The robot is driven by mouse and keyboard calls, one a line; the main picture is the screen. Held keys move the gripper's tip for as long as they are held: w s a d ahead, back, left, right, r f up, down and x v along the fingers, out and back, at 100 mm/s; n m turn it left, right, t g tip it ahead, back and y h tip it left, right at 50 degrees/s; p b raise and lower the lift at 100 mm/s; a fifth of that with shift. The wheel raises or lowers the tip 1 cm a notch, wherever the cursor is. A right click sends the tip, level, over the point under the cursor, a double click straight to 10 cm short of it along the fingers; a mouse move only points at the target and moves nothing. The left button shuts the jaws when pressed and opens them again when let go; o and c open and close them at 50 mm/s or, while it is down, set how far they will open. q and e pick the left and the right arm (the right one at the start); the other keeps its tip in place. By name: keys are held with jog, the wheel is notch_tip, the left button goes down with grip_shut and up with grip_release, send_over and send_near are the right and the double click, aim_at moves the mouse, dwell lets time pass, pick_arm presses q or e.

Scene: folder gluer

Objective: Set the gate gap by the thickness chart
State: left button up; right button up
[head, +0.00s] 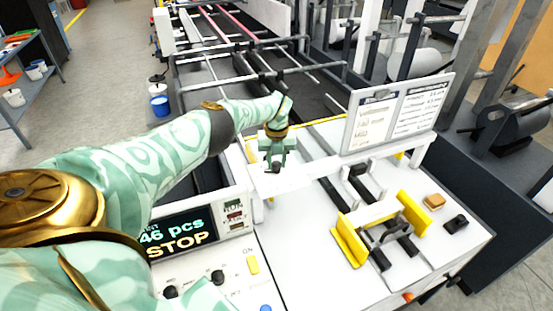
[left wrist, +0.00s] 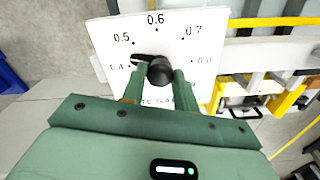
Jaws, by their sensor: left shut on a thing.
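My left gripper (head: 276,158) is over a white dial plate (head: 300,176) beside the machine's display. In the left wrist view its two green fingers (left wrist: 158,82) are shut on a black knob (left wrist: 160,70) between them. The dial plate (left wrist: 185,45) carries marks from 0.4 to 0.8. The knob's black pointer (left wrist: 140,58) aims left, between 0.4 and 0.5, seemingly nearer 0.4. The lower lettering is partly hidden by the fingers. The thickness chart (head: 397,112) is a two-sheet board at the back; its text is too small to read surely. My right gripper is not in view.
The display (head: 182,234) reads "46 pcs" and "STOP". Yellow guides (head: 349,241) and black rails stand on the white table (head: 300,270). A small tan block (head: 434,202) and a black block (head: 456,224) lie at right. Conveyor bars run behind.

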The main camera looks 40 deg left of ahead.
aim_at(277, 163)
pick_arm(q)
jog(key=shift+w+r+n, duration=0.1)
jog(key=shift+n, duration=1.5)
jog(key=o, duration=1)
jog(key=shift+c, duration=0.2)
notch_tip(277, 163, up, 7)
jog(key=p, duration=0.4)
jog(key=shift+r+p, duration=0.2)
jog(key=shift+p, duration=0.15)
notch_tip(277, 163, up, 9)
jog(key=shift+f, duration=0.15)
